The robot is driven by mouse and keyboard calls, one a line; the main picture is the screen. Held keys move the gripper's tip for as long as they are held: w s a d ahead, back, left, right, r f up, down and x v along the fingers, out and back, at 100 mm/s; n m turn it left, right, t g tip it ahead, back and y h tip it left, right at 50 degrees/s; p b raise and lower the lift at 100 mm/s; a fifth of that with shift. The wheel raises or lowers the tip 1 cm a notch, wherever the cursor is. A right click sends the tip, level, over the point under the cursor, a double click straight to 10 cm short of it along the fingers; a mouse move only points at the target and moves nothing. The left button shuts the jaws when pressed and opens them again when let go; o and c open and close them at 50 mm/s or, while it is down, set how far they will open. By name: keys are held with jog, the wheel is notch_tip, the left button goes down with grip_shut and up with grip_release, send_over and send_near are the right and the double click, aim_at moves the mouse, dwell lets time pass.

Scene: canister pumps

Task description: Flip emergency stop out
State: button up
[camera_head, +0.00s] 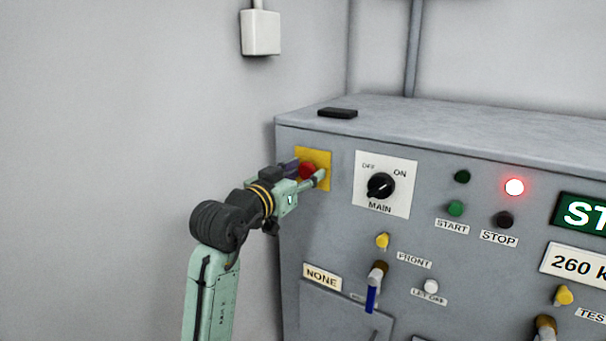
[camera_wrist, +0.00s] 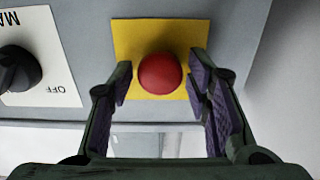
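The emergency stop is a round red button (camera_head: 307,171) on a yellow square plate (camera_head: 323,158) at the upper left of the grey panel front. In the wrist view the red button (camera_wrist: 160,73) sits on its yellow plate (camera_wrist: 145,30) between my fingertips. My gripper (camera_head: 305,174) is at the button in the head view, with one finger on each side. In the wrist view my gripper (camera_wrist: 160,88) is open, with gaps between both purple finger pads and the button. The fingers hide part of the plate. The button's depth in or out cannot be told.
The black MAIN switch (camera_head: 380,186) is right of the stop. A red lamp (camera_head: 514,187) is lit near the START button (camera_head: 456,208) and STOP button (camera_head: 503,220). A blue-tipped lever (camera_head: 374,285) juts out below. Open space lies left of the cabinet.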

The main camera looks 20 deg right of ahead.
grip_shut()
dwell(0.3)
jog(key=shift+b+v, duration=0.3)
jog(key=shift+v, duration=0.6)
jog(key=shift+o, duration=1.6)
grip_release()
jog(key=shift+a, duration=0.1)
jog(key=v, duration=1.2)
jog(key=shift+s+f, duration=0.1)
